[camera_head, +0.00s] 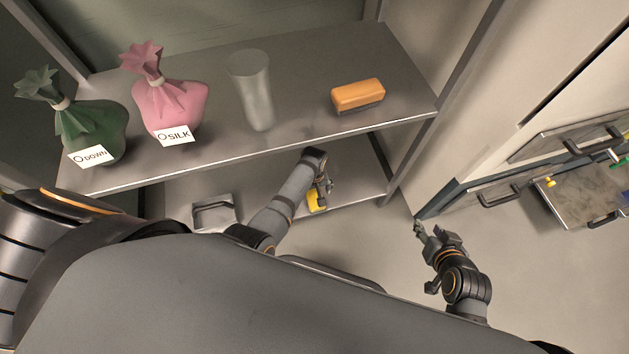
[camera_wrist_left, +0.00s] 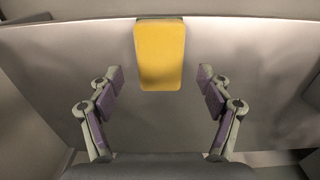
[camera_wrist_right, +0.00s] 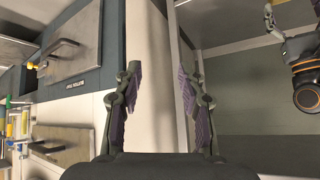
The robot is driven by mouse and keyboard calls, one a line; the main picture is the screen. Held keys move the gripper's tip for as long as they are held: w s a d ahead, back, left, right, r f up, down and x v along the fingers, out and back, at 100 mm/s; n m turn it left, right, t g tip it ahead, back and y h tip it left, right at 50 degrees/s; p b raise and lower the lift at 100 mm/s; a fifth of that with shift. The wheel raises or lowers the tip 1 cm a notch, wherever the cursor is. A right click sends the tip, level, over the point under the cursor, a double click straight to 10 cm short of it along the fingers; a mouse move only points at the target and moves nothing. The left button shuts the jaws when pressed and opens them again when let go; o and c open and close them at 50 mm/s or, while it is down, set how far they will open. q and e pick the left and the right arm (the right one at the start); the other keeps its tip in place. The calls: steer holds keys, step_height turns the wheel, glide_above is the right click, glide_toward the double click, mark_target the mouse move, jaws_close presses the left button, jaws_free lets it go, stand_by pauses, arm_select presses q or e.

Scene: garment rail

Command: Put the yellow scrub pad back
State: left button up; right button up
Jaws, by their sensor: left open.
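The yellow scrub pad (camera_head: 316,201) is on the lower shelf (camera_head: 352,192), partly covered by my left gripper in the head view. It shows as a yellow block in the left wrist view (camera_wrist_left: 160,54), centred ahead of the fingers. My left gripper (camera_head: 326,186) is open over the pad; its fingers (camera_wrist_left: 161,82) stand apart on either side of the pad's line without touching it. My right gripper (camera_head: 422,230) is off to the right, clear of the shelf. Its fingers (camera_wrist_right: 160,75) are apart and empty in the right wrist view.
The upper shelf (camera_head: 220,150) holds a green sack (camera_head: 90,125), a pink sack (camera_head: 172,105), a translucent cup (camera_head: 252,90) and an orange brush (camera_head: 358,95). A grey handled object (camera_head: 213,212) sits at the lower shelf's left. Drawers with handles (camera_head: 500,198) stand at right.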

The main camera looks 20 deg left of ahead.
mark_target(314, 197)
arm_select(q)
steer(key=shift+r+p, duration=0.45)
steer(key=shift+r, duration=0.05)
arm_select(e)
steer(key=s+f+g, duration=0.4)
steer(key=s, duration=0.3)
arm_select(q)
step_height(314, 197, up, 6)
steer(key=p, duration=0.6)
steer(key=shift+f, duration=0.1)
arm_select(e)
step_height(314, 197, up, 6)
steer(key=s+d+g+h, duration=0.1)
steer(key=d+g, duration=0.1)
steer(key=g, duration=0.1)
steer(key=shift+s+r+g, duration=0.25)
steer(key=shift+s+g, duration=0.05)
steer(key=shift+d, duration=0.1)
